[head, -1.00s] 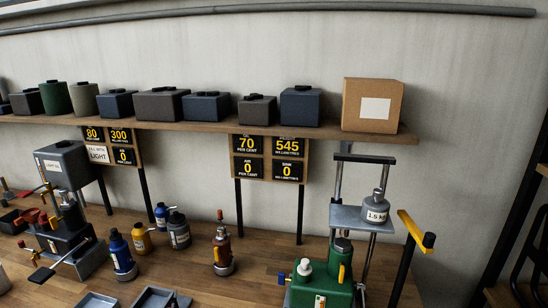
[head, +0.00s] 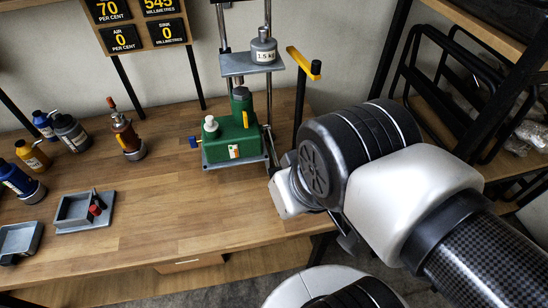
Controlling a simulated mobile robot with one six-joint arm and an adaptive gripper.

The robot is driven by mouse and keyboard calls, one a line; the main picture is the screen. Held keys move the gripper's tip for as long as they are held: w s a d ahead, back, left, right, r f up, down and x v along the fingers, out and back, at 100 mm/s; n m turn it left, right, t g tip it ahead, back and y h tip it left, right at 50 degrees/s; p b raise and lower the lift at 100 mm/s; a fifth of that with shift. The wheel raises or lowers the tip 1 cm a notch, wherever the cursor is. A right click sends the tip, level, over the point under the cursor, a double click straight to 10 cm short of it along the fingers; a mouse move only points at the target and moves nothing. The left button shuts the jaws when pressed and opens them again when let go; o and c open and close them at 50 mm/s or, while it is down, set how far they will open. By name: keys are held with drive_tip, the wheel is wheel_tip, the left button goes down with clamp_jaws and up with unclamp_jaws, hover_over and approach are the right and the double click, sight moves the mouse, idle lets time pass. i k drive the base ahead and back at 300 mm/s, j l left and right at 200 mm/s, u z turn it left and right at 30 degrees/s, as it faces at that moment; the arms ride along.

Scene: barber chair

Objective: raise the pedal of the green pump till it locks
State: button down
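The green pump (head: 231,137) stands on a grey base plate near the table's back edge, right of centre. It has a white knob (head: 211,127), a green cylinder (head: 241,100) and a small blue-tipped part (head: 194,142) at its left. A yellow lever with a black grip (head: 300,61) sits upper right of the pump, near a dark post. I cannot tell which part is the pedal. My arm comes in from the right, and its wrist joints cover the area just right of the pump. My gripper's fingers do not show.
A grey platform (head: 236,70) with a 1.5 kg weight (head: 264,47) stands behind and above the pump. Several bottles (head: 72,133) and a shallow grey tray (head: 95,222) are at the left. Dark shelving (head: 455,75) stands at the right. The wooden tabletop (head: 180,215) before the pump is clear.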

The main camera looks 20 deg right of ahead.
sight(266, 128)
drive_tip(key=k+j, duration=0.15)
drive_tip(key=j, duration=0.25)
drive_tip(key=k+j, duration=0.15)
drive_tip(key=j, duration=0.2)
drive_tip(key=k+j, duration=0.15)
drive_tip(key=j, duration=0.25)
drive_tip(key=u, duration=0.05)
